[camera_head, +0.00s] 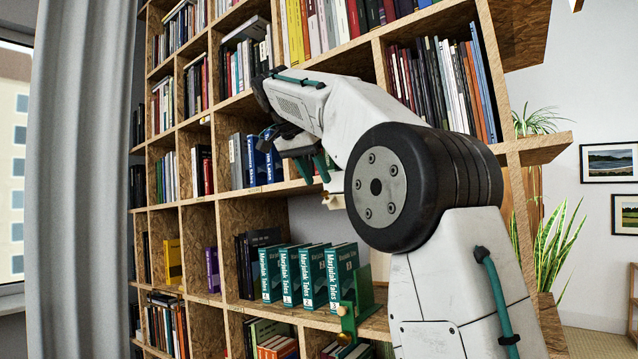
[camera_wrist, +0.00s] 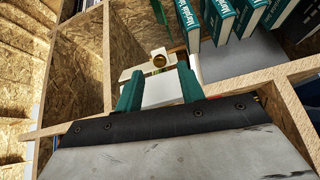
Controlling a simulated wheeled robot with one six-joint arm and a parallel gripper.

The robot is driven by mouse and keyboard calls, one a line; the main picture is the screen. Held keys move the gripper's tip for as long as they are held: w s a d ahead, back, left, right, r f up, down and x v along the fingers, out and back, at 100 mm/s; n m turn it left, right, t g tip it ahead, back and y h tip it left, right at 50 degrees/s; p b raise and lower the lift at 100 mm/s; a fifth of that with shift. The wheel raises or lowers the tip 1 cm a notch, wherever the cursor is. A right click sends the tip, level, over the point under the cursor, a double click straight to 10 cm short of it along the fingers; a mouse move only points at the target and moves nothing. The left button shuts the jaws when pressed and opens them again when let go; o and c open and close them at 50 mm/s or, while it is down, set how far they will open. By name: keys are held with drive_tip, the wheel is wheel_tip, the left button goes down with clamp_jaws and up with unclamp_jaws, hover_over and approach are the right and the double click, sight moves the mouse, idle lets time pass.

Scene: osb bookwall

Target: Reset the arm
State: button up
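A white piece with a gold round knob (camera_wrist: 158,60) shows between and beyond the fingertips, close to a shelf edge. It also shows in the head view (camera_head: 333,199), just below and right of the fingers. Whether the fingers touch it is hidden. My arm reaches up and left across the shelves.
The wooden bookcase (camera_head: 238,212) fills the middle. Teal books (camera_head: 315,276) stand on a lower shelf beside a green piece with a gold knob (camera_head: 358,297). Blue books (camera_head: 256,160) are behind my gripper. A grey curtain (camera_head: 80,180) hangs left; plants (camera_head: 552,245) stand right.

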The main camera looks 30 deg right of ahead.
idle(0.4)
drive_tip(key=s+a+f+n+y, duration=0.2)
drive_tip(key=s+a+f+n, duration=0.3)
drive_tip(key=s+f, duration=0.6)
drive_tip(key=s+a+f+n+y, duration=0.2)
drive_tip(key=s+a+f+n, duration=0.3)
drive_tip(key=s+f, duration=0.7)
drive_tip(key=s+a+f+n+y, duration=0.2)
drive_tip(key=s+a+f+n, duration=0.3)
drive_tip(key=s+f, duration=0.7)
drive_tip(key=shift+a+f+y, duration=0.25)
drive_tip(key=shift+f+y, duration=0.05)
drive_tip(key=shift+f, duration=0.55)
